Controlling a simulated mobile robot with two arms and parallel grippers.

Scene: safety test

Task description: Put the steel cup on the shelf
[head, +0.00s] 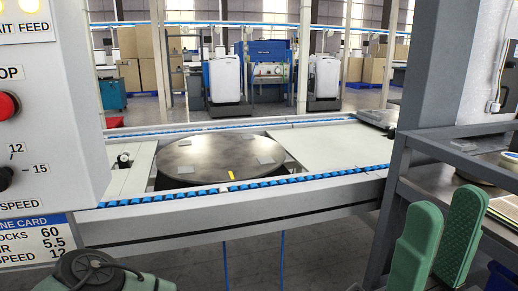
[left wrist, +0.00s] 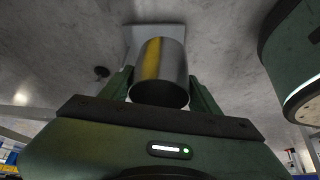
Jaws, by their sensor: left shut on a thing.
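The steel cup (left wrist: 160,72) is a shiny cylinder with a yellow streak on its side. In the left wrist view it sits between the two green fingers of my left gripper (left wrist: 160,90), which is shut on it. The cup does not show in the head view. My right gripper (head: 437,235) is at the lower right of the head view, its green fingers apart with nothing seen between them. It is in front of a dark grey metal shelf unit (head: 412,190) at the right edge.
A round metal turntable (head: 215,155) is set in a conveyor with blue-edged rails (head: 270,184). A control panel (head: 55,100) with a red button blocks the left side. Papers and a round item lie on the shelf unit. A grey post (head: 430,65) stands behind it.

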